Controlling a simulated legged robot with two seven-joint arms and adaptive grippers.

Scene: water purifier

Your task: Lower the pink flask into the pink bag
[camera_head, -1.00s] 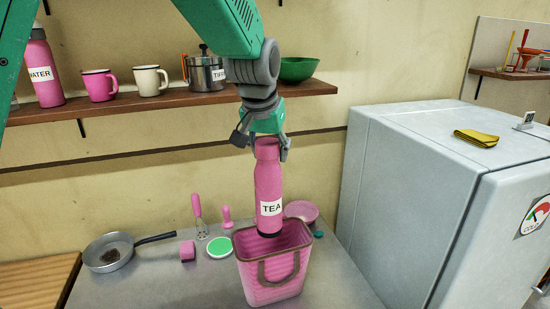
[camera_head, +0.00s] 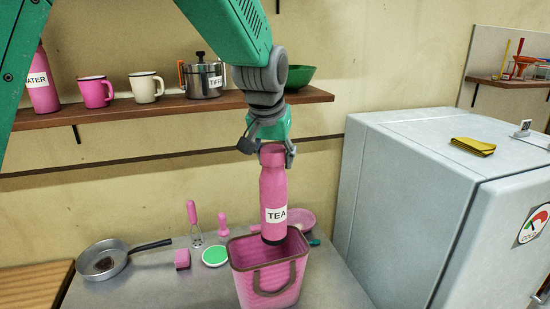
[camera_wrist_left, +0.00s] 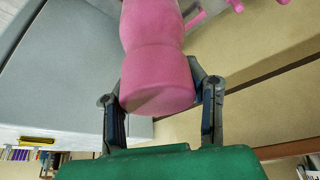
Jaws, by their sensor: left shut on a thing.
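The pink flask (camera_head: 273,190) with a white TEA label hangs upright from my left gripper (camera_head: 268,150), which is shut on its top. Its dark lower end is at the mouth of the pink bag (camera_head: 268,277), overlapping the opening near the back rim. How deep it sits inside cannot be told. The bag stands open on the grey counter, with a brown rim and handle. In the left wrist view the flask (camera_wrist_left: 155,65) fills the space between the fingers (camera_wrist_left: 162,100). The bag is not clear there. My right gripper is not in view.
A pan (camera_head: 103,262), a pink block (camera_head: 182,258), a green-topped round item (camera_head: 215,256) and pink utensils lie left of the bag. A pink bowl (camera_head: 302,217) is behind it. The fridge (camera_head: 420,200) stands right. A shelf (camera_head: 160,110) with mugs runs behind the arm.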

